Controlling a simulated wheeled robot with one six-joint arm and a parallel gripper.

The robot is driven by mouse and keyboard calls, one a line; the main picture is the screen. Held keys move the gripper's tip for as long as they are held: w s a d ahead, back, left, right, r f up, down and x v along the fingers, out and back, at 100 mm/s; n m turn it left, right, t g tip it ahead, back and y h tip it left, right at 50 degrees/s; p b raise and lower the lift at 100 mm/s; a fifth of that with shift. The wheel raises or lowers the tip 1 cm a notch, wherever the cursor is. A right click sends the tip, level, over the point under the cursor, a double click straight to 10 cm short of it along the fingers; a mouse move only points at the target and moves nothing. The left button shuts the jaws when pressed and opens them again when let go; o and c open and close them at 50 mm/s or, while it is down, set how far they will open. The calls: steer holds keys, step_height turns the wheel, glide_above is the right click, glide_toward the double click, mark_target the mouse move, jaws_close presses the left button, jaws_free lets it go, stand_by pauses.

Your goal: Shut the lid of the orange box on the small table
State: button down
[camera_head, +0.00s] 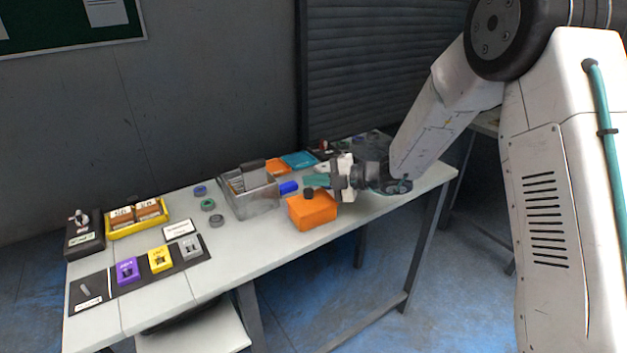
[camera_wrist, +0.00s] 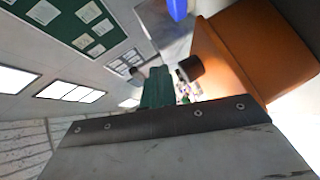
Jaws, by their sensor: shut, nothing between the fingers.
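The orange box (camera_head: 313,212) stands near the front edge of the table, right of centre in the head view. A black knob (camera_head: 308,193) sits on its top; an orange surface covers the top, but I cannot tell whether the lid is fully down. My gripper (camera_head: 308,181) has teal fingers, shut and empty, pointing left just above and behind the box. In the wrist view the fingers (camera_wrist: 155,78) show beside the black knob (camera_wrist: 190,68), with the orange box (camera_wrist: 265,50) at the right. Whether they touch the knob is unclear.
A clear bin (camera_head: 252,205) and a blue object (camera_head: 288,188) lie left of the box. Orange and blue flat items (camera_head: 298,160) lie behind. Purple and yellow blocks on a dark mat (camera_head: 190,272) and a yellow tray (camera_head: 163,222) are farther left. The front right tabletop is clear.

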mark_target(314, 195)
step_height(314, 195, up, 5)
steer(key=shift+f, duration=0.15)
steer(key=w+d+r, duration=0.3)
steer(key=d+r, duration=0.3)
steer(key=s+d+f+n+g+h, duration=0.1)
steer(key=s+n+g+h, duration=0.15)
steer(key=s+n, duration=0.75)
steer(key=s+d+f+n+g+h, duration=0.1)
steer(key=s+f+n+g+h, duration=0.15)
steer(key=s+n, duration=0.7)
steer(key=s+d+r+n+h, duration=0.2)
steer(key=s+d+n+h, duration=0.1)
steer(key=s+n, duration=0.4)
steer(key=s+d+r+n+h, duration=0.2)
steer(key=s+d+n+h, duration=0.1)
steer(key=s+d+n, duration=0.3)
steer(key=s+d+r+n+t+h, duration=0.1)
steer(key=s+d+r+n+h, duration=0.1)
steer(key=s+n, duration=0.8)
steer(key=shift+s+d+h, duration=0.7)
steer(key=shift+s+d, duration=0.25)
steer(key=shift+d, duration=0.25)
